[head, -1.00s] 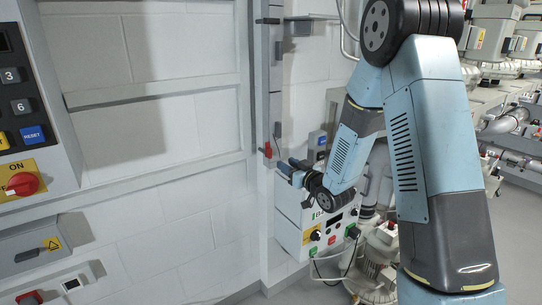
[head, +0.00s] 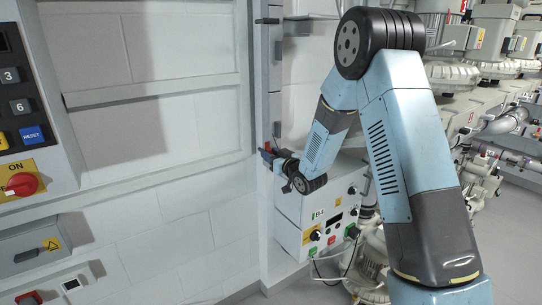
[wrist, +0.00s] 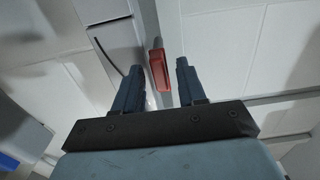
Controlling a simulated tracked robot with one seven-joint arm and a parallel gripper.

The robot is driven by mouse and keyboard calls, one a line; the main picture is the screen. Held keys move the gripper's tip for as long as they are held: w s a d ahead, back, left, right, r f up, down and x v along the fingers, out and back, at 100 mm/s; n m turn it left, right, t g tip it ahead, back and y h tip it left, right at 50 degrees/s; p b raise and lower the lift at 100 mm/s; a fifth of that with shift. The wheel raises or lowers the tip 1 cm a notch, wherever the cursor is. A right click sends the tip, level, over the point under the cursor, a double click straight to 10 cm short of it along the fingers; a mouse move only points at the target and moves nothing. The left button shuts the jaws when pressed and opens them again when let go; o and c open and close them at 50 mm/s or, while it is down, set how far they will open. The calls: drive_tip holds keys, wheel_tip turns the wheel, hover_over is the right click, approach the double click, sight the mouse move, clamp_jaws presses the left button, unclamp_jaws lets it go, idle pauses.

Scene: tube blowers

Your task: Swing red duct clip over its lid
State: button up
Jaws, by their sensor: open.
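The red duct clip (wrist: 158,72) shows in the wrist view as a small red lever on a narrow grey strip. In the head view only a small bit of the red clip (head: 268,147) shows at my gripper's tips. My gripper (wrist: 159,68) is open, with one dark finger on each side of the clip in the picture and gaps on both sides. I cannot tell how deep the clip sits between the fingers. The gripper also shows in the head view (head: 271,157), at the grey vertical duct (head: 262,80). Which part is the clip's lid is not clear.
A white control box (head: 318,215) stands just below and right of my gripper. A panel with a red switch (head: 22,184) is at the left edge. White wall rails (head: 150,90) meet the duct. Pumps and pipes (head: 480,75) fill the right side.

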drive_tip(key=shift+c, duration=0.4)
clamp_jaws()
drive_tip(key=shift+a, duration=0.1)
drive_tip(key=shift+m, duration=0.3)
drive_tip(key=m, duration=0.5)
drive_tip(key=d+f+m, duration=0.1)
drive_tip(key=m, duration=1.1)
drive_tip(key=shift+w+d+f, duration=0.25)
drive_tip(key=shift+w+f, duration=0.05)
drive_tip(key=shift+w, duration=0.05)
drive_tip(key=shift+m, duration=0.3)
